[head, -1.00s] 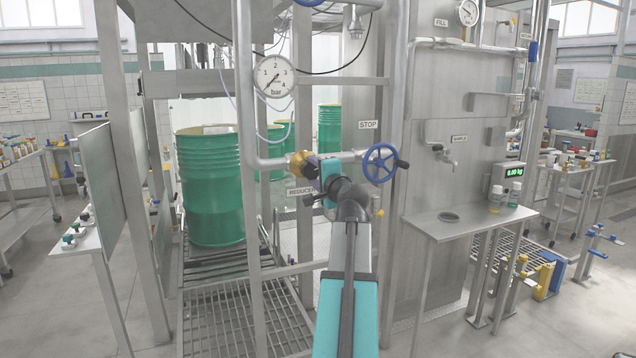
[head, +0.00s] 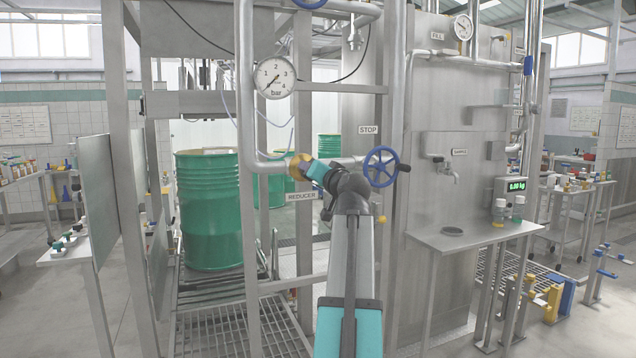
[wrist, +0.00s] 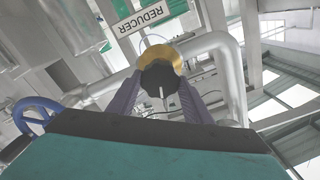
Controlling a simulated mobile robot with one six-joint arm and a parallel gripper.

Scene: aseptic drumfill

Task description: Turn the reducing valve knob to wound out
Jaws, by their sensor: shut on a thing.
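The reducing valve has a brass body (head: 297,166) on the steel pipe above the REDUCER label (head: 301,197). In the wrist view its dark knob (wrist: 159,88) with a pale pointer line sits in front of the brass body (wrist: 160,55). My gripper (wrist: 161,100) has a finger on each side of the knob and is shut on it. In the head view my arm and gripper (head: 318,172) hide the knob. The pressure gauge (head: 274,77) above has its needle toward the lower left, near the low end.
A blue handwheel (head: 381,167) under the STOP label (head: 368,130) is close to the right of my wrist. Steel frame posts and pipes surround the valve. Green drums (head: 208,210) stand behind on a roller conveyor. A steel side table (head: 470,236) is at the right.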

